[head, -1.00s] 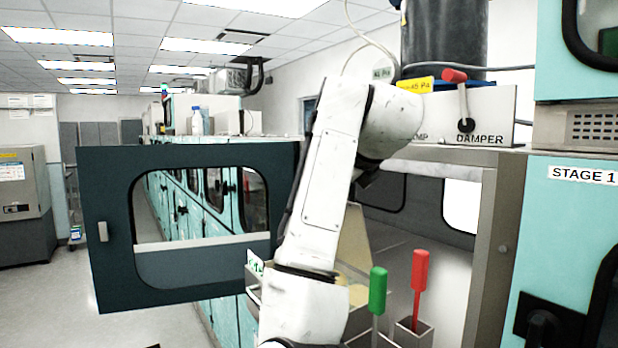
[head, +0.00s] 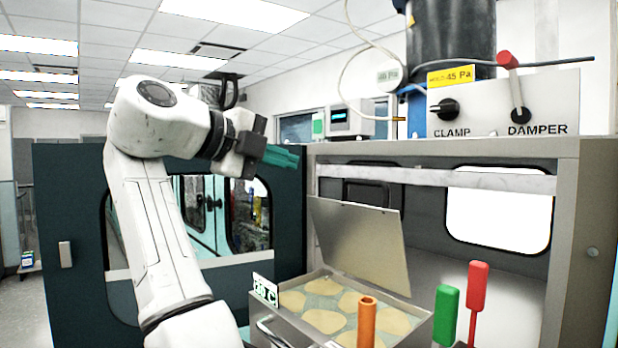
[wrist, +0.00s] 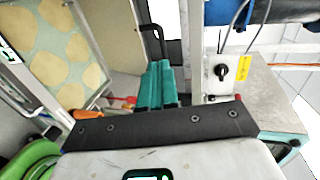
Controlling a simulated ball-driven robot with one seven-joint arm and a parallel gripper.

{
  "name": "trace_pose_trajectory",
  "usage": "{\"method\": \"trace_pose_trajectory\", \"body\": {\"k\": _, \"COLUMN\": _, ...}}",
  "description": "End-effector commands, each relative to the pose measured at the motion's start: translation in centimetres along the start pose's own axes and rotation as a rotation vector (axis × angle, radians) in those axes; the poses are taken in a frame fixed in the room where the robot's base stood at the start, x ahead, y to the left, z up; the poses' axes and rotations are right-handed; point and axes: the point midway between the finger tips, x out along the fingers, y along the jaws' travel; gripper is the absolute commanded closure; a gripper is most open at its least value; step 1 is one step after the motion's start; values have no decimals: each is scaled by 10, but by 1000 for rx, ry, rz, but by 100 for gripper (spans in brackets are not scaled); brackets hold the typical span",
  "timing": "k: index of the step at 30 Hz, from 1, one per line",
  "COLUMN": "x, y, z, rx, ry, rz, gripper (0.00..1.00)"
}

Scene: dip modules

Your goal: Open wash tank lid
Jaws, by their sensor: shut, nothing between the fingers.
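The tank (head: 350,318) is an open metal box with tan patches on a pale surface inside it, and a small temperature label stands at its left corner. Its flat grey lid (head: 362,245) stands raised and tilted along the back edge. The tank (wrist: 62,60) also shows at the upper left of the wrist view, with the lid (wrist: 110,32) beside it. My gripper (head: 290,157) is up and to the left of the lid, apart from it, pointing right. Its teal fingers (wrist: 160,85) are together with nothing between them.
Orange (head: 366,318), green (head: 446,312) and red (head: 477,290) handles stand at the tank's front and right. A dark open door (head: 65,220) is at left. A control box with clamp and damper knobs (head: 545,100) sits above the cabinet opening.

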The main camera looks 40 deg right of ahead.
Motion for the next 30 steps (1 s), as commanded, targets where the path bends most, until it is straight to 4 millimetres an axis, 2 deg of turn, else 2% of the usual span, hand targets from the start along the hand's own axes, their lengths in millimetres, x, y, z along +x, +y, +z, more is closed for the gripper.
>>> {"method": "trace_pose_trajectory", "body": {"k": 5, "x": 24, "y": -1, "z": -1, "rx": 0, "ry": 3, "rz": 3, "gripper": 100}}
{"method": "trace_pose_trajectory", "body": {"k": 18, "x": 107, "y": -2, "z": 0, "rx": -1, "ry": 1, "rz": 5, "gripper": 100}}
{"method": "trace_pose_trajectory", "body": {"k": 24, "x": 130, "y": -1, "z": 0, "rx": 0, "ry": -1, "rz": 3, "gripper": 100}}
{"method": "trace_pose_trajectory", "body": {"k": 30, "x": 138, "y": 0, "z": 0, "rx": 1, "ry": -1, "rz": 4, "gripper": 100}}
